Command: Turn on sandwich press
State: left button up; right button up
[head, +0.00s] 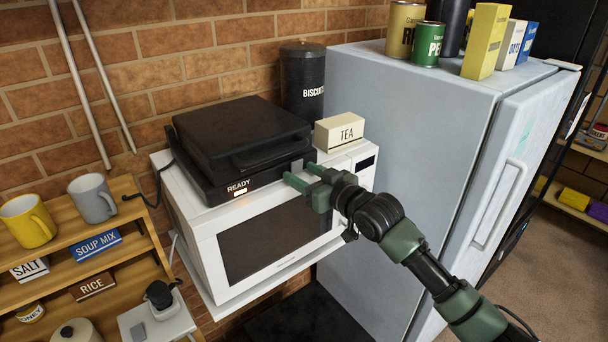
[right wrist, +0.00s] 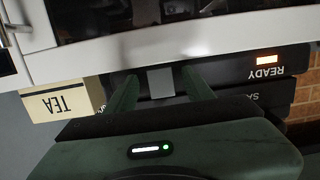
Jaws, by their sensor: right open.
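The black sandwich press (head: 240,135) sits closed on top of a white microwave. Its front reads READY, and a small lamp (head: 240,192) beside the word glows; the lamp also shows lit in the right wrist view (right wrist: 267,60). A grey tab (right wrist: 160,84) is on the right part of the press's front. My right gripper (head: 300,172) is at the press's front right corner, open. In the right wrist view, which is upside down, its two green fingers (right wrist: 160,76) stand on either side of the grey tab, with gaps visible. My left gripper is not in view.
The microwave (head: 205,245) is below the press. A TEA box (head: 339,132) stands close right of the press, with a black BISCUITS canister (head: 303,80) behind. A fridge (head: 410,130) stands right. A wooden shelf (head: 110,250) with mugs is at left.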

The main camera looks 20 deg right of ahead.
jog(key=b+v, duration=0.2)
jog(key=v, duration=0.5)
jog(key=shift+s+d+b, duration=0.15)
jog(key=shift+s+b, duration=0.2)
jog(key=shift+b, duration=0.05)
